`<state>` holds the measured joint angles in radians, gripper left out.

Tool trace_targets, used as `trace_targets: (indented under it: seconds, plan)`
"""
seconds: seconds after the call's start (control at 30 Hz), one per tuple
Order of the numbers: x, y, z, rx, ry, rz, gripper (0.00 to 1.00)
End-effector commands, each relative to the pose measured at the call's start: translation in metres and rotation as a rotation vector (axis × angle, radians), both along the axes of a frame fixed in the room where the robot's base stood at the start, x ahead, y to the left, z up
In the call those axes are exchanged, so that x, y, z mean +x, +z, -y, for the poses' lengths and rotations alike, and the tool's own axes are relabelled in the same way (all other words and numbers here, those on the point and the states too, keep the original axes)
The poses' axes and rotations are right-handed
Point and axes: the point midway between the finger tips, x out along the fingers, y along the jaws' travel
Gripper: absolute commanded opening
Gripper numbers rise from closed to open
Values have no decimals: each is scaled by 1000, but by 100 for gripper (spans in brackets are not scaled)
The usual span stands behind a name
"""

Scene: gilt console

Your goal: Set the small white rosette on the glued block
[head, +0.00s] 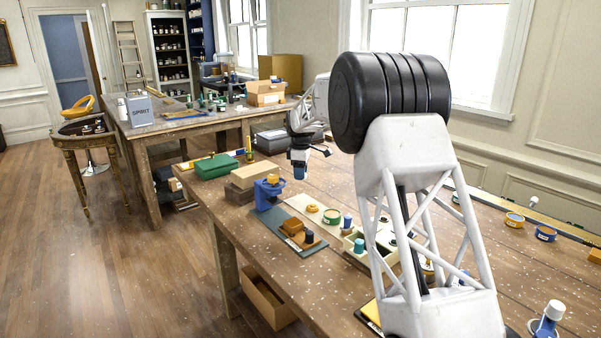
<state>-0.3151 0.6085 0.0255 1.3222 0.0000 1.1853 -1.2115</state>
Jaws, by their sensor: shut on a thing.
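My gripper (299,172) hangs over the far left part of the wooden table, pointing down. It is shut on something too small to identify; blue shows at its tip. I cannot make out the small white rosette. A brown block (292,226) lies on a dark teal mat (268,222), below my gripper in the picture. A blue stand (265,195) with an orange piece (273,179) on top stands just left of it. I cannot tell which piece is the glued block. My gripper appears above and clear of these things.
A green case (216,166) and stacked boards (254,174) lie at the far left. A pale strip (310,203) holds a green-rimmed tin (331,216). A pale divided tray (361,240) is partly behind my arm. More tins (514,219) stand right. The front table area is mostly clear.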

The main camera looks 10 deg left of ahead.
Motion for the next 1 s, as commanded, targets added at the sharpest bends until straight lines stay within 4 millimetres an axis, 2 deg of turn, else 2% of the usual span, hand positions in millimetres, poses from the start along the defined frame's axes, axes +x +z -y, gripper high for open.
trace_targets:
  seconds: [0.17,0.37,0.57,1.0]
  plan:
    - [-5,1,-1,0,1,0,23]
    - [-22,6,-2,0,6,1,23]
    - [-52,12,-3,0,13,1,23]
    - [-135,22,-3,0,30,1,23]
